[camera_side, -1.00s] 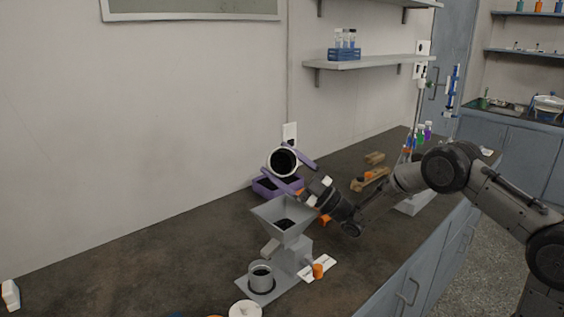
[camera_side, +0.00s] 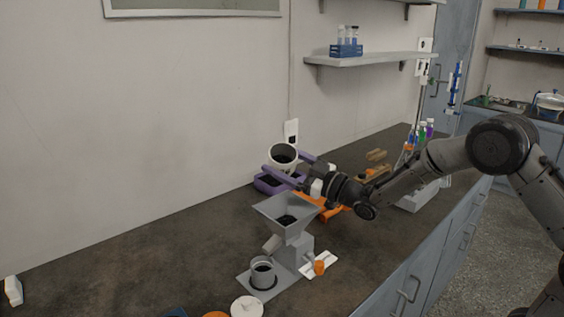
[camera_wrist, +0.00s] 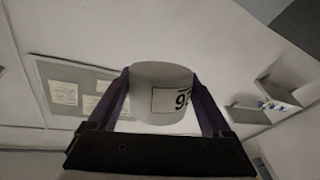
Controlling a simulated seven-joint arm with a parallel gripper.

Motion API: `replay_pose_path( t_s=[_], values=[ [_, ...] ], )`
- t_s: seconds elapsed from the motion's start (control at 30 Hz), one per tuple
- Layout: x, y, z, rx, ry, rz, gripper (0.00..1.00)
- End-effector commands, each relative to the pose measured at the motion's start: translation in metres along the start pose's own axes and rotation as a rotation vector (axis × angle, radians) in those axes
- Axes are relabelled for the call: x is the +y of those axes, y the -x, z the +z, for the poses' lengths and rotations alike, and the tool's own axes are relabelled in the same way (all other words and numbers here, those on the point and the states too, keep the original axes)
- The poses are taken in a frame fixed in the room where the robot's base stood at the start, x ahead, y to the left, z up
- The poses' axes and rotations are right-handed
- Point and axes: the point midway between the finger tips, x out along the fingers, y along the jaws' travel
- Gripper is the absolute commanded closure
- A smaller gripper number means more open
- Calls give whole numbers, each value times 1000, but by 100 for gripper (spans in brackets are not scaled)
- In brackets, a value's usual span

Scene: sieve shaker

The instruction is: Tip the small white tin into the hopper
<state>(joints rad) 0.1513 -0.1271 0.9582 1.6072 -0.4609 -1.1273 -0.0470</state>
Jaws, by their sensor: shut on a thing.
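My gripper (camera_side: 291,165) has purple fingers and is shut on the small white tin (camera_side: 283,154). The tin is held in the air above and behind the hopper, with its open, dark mouth turned up and partly toward the side camera. In the wrist view the white tin (camera_wrist: 163,90) sits between both fingers, with a label with black print on its wall. The grey funnel-shaped hopper (camera_side: 287,209) stands on the bench, dark at its throat. I cannot tell how much is in the tin.
A grey cup (camera_side: 262,272) stands on the plate below the hopper. An orange knob (camera_side: 319,267) juts at its right and a white lid (camera_side: 247,307) lies in front. A purple box (camera_side: 267,183) stands behind.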

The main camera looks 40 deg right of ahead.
Motion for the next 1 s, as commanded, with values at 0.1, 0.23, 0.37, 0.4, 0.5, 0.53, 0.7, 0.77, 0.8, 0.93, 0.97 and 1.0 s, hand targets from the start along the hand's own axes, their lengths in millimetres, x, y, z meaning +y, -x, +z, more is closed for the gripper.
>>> replay_pose_path(
  t_s=[0.1,0.23,0.37,0.4,0.5,0.53,0.7,0.77,0.8,0.93,0.97,1.0],
  values=[
    [-1,1,-3,-87,-86,-13,77],
    [-2,2,-2,-149,-148,-23,77],
    [-2,2,-1,-164,-163,-23,77],
    [-2,2,-1,-164,-162,-23,77],
    [-2,2,-1,-163,-162,-23,77],
    [-2,2,-1,-163,-162,-23,77],
    [-2,3,-7,-229,-227,-33,77],
    [-2,4,-8,-265,-263,-40,77],
    [-2,4,-9,-288,-286,-41,77],
    [-4,5,-10,-333,-330,-49,77],
    [-4,5,-10,-339,-335,-50,77],
    [-4,6,-10,-343,-338,-50,77]
  ],
)
